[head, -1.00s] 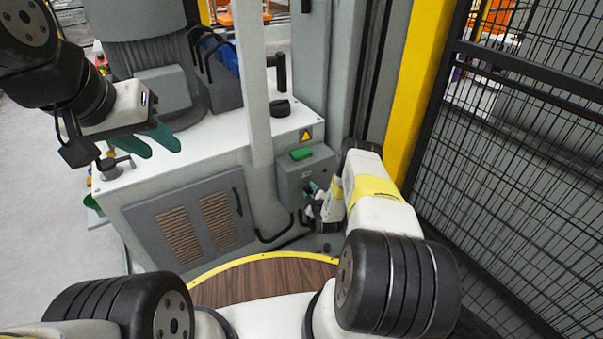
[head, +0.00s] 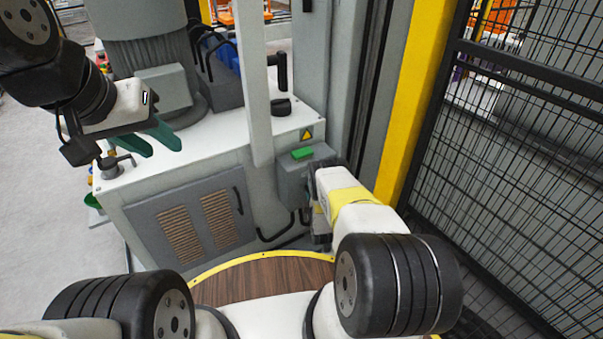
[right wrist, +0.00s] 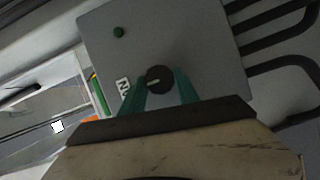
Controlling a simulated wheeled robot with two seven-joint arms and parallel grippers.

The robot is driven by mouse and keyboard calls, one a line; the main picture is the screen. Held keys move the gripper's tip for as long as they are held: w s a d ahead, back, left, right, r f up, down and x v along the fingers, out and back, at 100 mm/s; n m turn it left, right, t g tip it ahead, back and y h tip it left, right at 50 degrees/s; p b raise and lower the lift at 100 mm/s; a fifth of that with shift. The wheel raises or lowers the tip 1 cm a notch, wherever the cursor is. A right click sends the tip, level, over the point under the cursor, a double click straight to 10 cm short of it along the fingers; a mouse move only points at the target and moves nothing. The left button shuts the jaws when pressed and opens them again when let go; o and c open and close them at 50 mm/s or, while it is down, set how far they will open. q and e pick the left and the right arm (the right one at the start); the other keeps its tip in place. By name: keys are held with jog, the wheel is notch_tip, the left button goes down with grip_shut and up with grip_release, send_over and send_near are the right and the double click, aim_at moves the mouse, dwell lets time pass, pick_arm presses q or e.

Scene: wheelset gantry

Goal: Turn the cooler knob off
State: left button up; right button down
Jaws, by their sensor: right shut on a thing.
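The cooler knob (right wrist: 159,80) is a round black knob with a pale pointer line, on the face of a grey control box (right wrist: 205,50) in the right wrist view. The teal fingers of my right gripper (right wrist: 160,92) are shut on the knob, one on each side. In the head view the grey box (head: 294,180) stands on the cabinet's right side, and my right arm hides the knob and the right fingertips. My left gripper (head: 158,141) has its two teal fingers apart and empty, above the left end of the white cabinet top.
A black mesh fence (head: 520,170) and a yellow post (head: 412,90) stand at the right.

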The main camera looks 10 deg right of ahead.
dwell(0.3)
jog(key=c, duration=0.9)
grip_release()
jog(key=shift+s, duration=0.1)
jog(key=s, duration=0.7)
jog(key=shift+s+a+r, duration=0.2)
jog(key=shift+s+r, duration=0.1)
